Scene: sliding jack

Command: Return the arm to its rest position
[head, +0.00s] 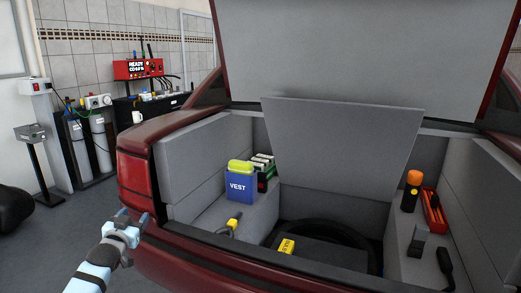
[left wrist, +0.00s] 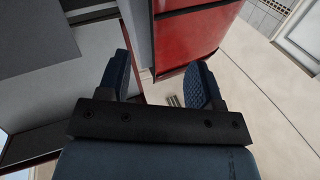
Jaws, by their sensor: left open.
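My left gripper (head: 132,222) is in the lower left of the head view, outside the red car (head: 185,125) and in front of its rear left corner. Its jaws are open and nothing is between them. In the left wrist view my left gripper (left wrist: 160,82) shows two dark, spread fingers, with the red car body (left wrist: 190,40) beyond them. My right gripper is in neither view.
The open trunk has a raised grey floor panel (head: 340,140). A blue VEST box (head: 239,187), a yellow-handled item (head: 233,222), a yellow block (head: 287,246) and an orange-topped flashlight (head: 411,190) sit inside. Gas cylinders (head: 75,150) stand at the left. Floor is clear near the gripper.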

